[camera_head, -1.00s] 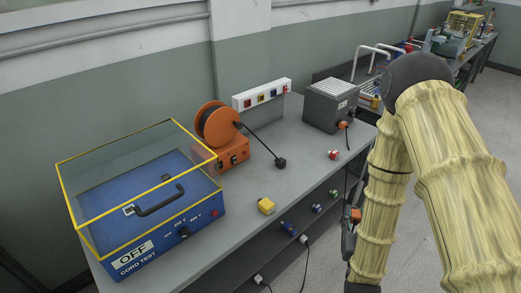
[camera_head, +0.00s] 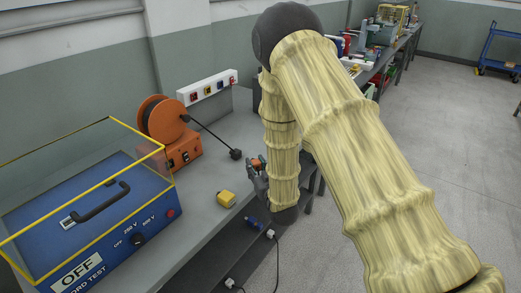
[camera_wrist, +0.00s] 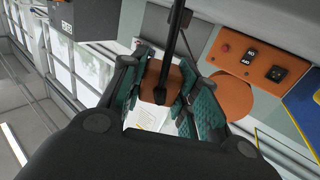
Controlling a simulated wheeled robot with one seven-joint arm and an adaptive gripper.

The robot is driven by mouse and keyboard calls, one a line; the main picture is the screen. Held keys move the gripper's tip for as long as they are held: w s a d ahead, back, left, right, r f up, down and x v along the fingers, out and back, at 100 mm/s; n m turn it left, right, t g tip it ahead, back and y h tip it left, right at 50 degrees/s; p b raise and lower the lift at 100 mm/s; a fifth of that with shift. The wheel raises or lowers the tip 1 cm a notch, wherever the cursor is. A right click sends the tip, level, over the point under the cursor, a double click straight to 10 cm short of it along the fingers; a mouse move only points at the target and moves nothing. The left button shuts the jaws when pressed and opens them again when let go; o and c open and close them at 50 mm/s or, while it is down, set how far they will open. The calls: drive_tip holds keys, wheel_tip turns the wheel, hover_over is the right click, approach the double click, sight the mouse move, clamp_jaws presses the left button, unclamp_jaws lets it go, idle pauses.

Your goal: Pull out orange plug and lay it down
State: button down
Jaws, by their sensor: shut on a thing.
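My gripper (camera_head: 259,180) is in the head view at the front edge of the bench, partly behind my forearm. It is shut on an orange plug (camera_head: 257,164), held upward between the fingers. In the wrist view the plug (camera_wrist: 162,82) sits between the teal finger pads of my gripper (camera_wrist: 165,95), with a black cord running from it toward the top of the picture. A white piece with small print shows behind it. The grey box (camera_wrist: 88,18) is at the top left of the wrist view; my arm hides it in the head view.
The blue cord tester (camera_head: 105,225) is at left, a socket strip (camera_head: 207,86) behind.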

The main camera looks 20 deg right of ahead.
drive_tip(key=shift+n+y, duration=0.4)
drive_tip(key=shift+y, duration=0.2)
drive_tip(key=w+d+b, duration=0.1)
drive_tip(key=w+b, duration=0.2)
drive_tip(key=w, duration=0.1)
drive_tip(key=w+d+r+b, duration=0.1)
drive_tip(key=w+d+b, duration=0.1)
drive_tip(key=w, duration=0.2)
drive_tip(key=w+d+r+b, duration=0.1)
drive_tip(key=w+d+b, duration=0.1)
drive_tip(key=w+b, duration=0.1)
drive_tip(key=shift+w+d+b, duration=0.25)
drive_tip(key=shift+w+b, duration=0.05)
drive_tip(key=shift+w, duration=0.4)
drive_tip(key=shift+w+d+r, duration=0.2)
drive_tip(key=shift+w+d, duration=0.05)
drive_tip(key=shift+w, duration=0.05)
drive_tip(key=shift+f+b, duration=2.1)
drive_tip(key=shift+f, duration=1.35)
drive_tip(key=c, duration=1)
unclamp_jaws()
drive_tip(key=s, duration=0.4)
drive_tip(key=s+d, duration=0.1)
drive_tip(key=s, duration=0.3)
drive_tip(key=s+d, duration=0.1)
drive_tip(key=s, duration=0.2)
drive_tip(key=shift+s, duration=0.4)
